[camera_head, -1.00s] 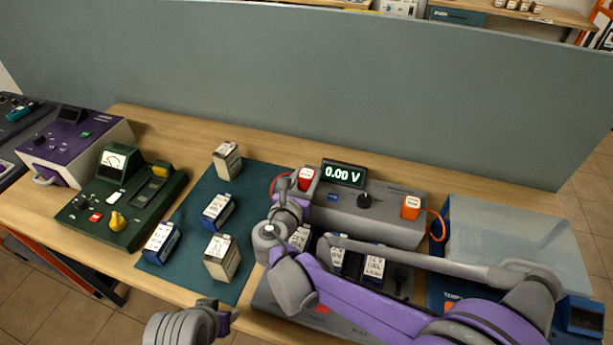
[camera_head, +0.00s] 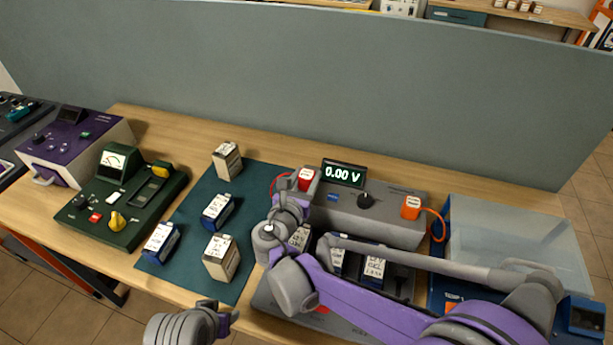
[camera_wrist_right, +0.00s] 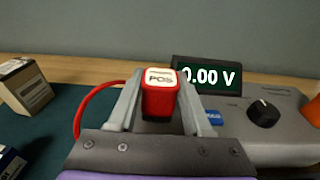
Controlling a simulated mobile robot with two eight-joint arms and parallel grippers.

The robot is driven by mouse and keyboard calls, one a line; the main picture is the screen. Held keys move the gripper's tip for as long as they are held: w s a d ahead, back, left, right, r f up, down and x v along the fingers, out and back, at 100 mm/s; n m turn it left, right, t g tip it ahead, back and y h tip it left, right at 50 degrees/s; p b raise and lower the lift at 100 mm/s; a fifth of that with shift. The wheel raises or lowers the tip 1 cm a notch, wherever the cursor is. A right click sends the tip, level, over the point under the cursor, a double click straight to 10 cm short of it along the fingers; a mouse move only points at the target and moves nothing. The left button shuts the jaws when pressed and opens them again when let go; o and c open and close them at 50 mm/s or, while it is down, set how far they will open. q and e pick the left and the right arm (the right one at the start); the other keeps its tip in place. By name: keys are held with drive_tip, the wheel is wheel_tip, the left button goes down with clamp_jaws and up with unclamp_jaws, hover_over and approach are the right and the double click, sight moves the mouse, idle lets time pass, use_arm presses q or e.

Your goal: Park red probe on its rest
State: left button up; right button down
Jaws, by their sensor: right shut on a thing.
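The red probe (camera_head: 306,176), with a white cap marked POS, is at the left end of the grey meter unit (camera_head: 385,215). My right gripper (camera_wrist_right: 160,100) is shut on the red probe (camera_wrist_right: 160,98), one finger on each side, and the probe is upright. A red lead curves off its left side. The rest under the probe is hidden by the probe and gripper, so I cannot tell whether they touch. My left gripper (camera_head: 228,318) is partly in view at the bottom of the head view, and its finger opening is unclear.
The orange probe (camera_head: 411,205) stands at the meter's right end. The display (camera_head: 343,173) reads 0.00 V, with a black knob (camera_head: 365,200) in front. Several batteries stand on the teal mat (camera_head: 190,255). A clear-topped blue box (camera_head: 515,235) is at right.

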drive_tip(key=shift+f+b, duration=0.35)
drive_tip(key=shift+f, duration=0.2)
drive_tip(key=c, duration=0.6)
unclamp_jaws()
drive_tip(key=v, duration=1.1)
drive_tip(key=shift+s, duration=0.1)
idle(0.3)
